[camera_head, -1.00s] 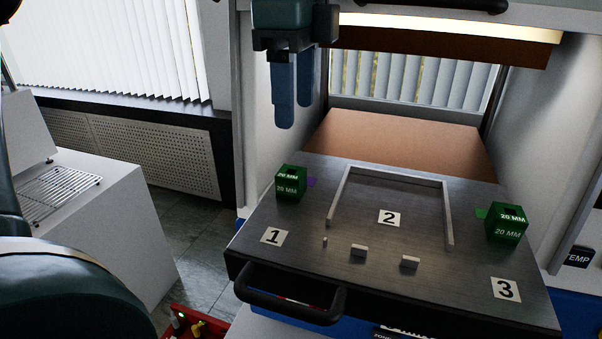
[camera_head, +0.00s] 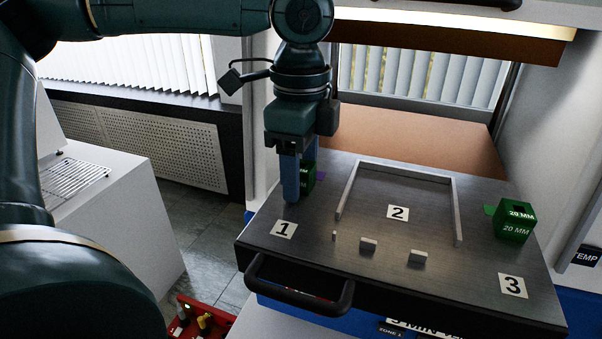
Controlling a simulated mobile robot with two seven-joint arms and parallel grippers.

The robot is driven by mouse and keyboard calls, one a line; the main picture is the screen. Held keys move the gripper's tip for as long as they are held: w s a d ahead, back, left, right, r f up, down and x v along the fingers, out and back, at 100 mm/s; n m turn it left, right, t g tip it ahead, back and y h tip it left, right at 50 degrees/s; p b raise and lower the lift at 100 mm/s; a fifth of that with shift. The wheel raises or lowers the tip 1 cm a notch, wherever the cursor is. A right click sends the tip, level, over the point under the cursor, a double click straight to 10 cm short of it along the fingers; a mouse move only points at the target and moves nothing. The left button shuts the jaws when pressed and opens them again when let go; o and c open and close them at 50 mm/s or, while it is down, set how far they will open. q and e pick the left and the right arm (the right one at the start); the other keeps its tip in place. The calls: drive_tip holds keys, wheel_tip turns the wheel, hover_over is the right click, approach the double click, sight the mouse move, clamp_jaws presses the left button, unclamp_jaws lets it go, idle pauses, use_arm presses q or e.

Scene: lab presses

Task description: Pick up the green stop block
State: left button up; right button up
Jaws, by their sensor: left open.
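Two green blocks marked "20 MM" are on the dark metal plate (camera_head: 330,263). One green block (camera_head: 308,180) stands near the plate's left edge, behind label 1, and is mostly hidden by my left gripper. The other green block (camera_head: 514,222) stands near the right edge, behind label 3, in full view. My left gripper (camera_head: 300,186) points down at the left block with its blue fingers open. I cannot tell whether the fingers touch the block. My right gripper is not in view.
A raised metal frame (camera_head: 456,210) surrounds label 2 (camera_head: 398,213) on three sides. Small metal blocks (camera_head: 368,245) and a small pin (camera_head: 334,236) stand in front of it. A black handle (camera_head: 300,297) is at the plate's front. The press's upper part (camera_head: 450,45) overhangs the back.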

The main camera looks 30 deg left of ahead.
use_arm(q)
drive_tip(key=c, duration=1.1)
drive_tip(key=shift+r, duration=0.1)
